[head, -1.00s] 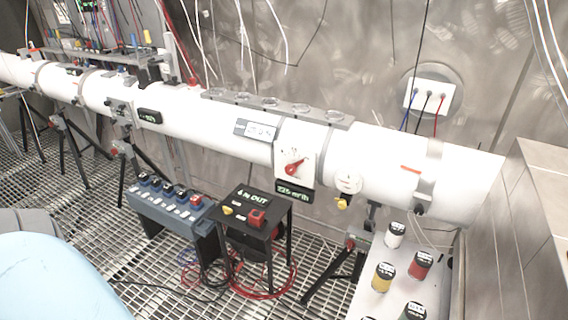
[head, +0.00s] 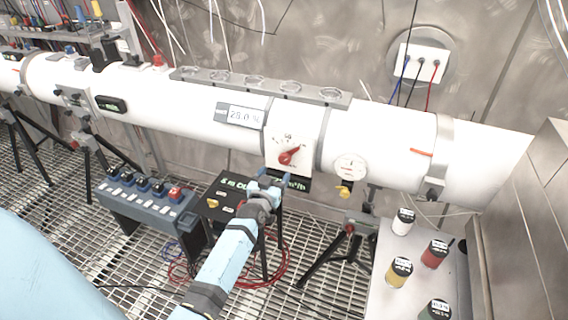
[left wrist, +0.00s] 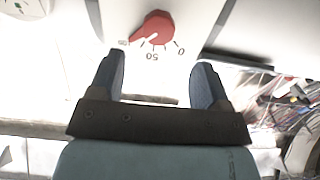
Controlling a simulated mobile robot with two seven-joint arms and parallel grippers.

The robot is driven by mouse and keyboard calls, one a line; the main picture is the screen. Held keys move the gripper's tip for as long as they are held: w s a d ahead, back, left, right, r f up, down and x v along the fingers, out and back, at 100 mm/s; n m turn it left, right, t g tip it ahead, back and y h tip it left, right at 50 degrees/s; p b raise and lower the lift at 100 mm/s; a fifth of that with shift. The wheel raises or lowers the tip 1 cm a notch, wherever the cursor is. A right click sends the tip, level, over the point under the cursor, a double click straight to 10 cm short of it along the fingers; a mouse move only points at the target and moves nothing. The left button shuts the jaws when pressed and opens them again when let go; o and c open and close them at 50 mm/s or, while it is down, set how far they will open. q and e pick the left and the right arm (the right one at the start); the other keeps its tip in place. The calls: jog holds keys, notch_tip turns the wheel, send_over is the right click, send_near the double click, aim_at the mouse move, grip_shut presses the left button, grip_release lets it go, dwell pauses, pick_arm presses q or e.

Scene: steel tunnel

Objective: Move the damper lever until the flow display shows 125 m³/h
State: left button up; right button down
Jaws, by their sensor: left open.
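The red damper lever (head: 289,156) sits on a white dial plate on the big white duct. It points up and right, past the 50 mark. In the left wrist view the lever (left wrist: 157,27) shows upside down at the top, pointing to the lower left. The flow display (head: 297,184) is just below the plate; my gripper covers its digits and only the unit end shows. My left gripper (head: 272,178) is in front of the display, below the lever. In the left wrist view it (left wrist: 158,78) is open and empty, its fingers apart from the lever. My right gripper is not in view.
A percent display (head: 241,115) is on the duct left of the lever, and a round gauge (head: 350,167) is to its right. A black box on a stand (head: 226,190) and a blue switch box (head: 146,208) stand below. Several jars stand on a bench (head: 372,283) at right.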

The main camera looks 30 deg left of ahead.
aim_at(284, 160)
pick_arm(q)
jog(key=b+x, duration=0.3)
jog(key=x, duration=0.4)
jog(key=shift+w+f+b, duration=0.15)
jog(key=shift+w+b, duration=0.15)
jog(key=shift+w+a, duration=0.1)
jog(key=shift+w, duration=0.4)
jog(key=shift+r, duration=0.2)
jog(key=c, duration=0.9)
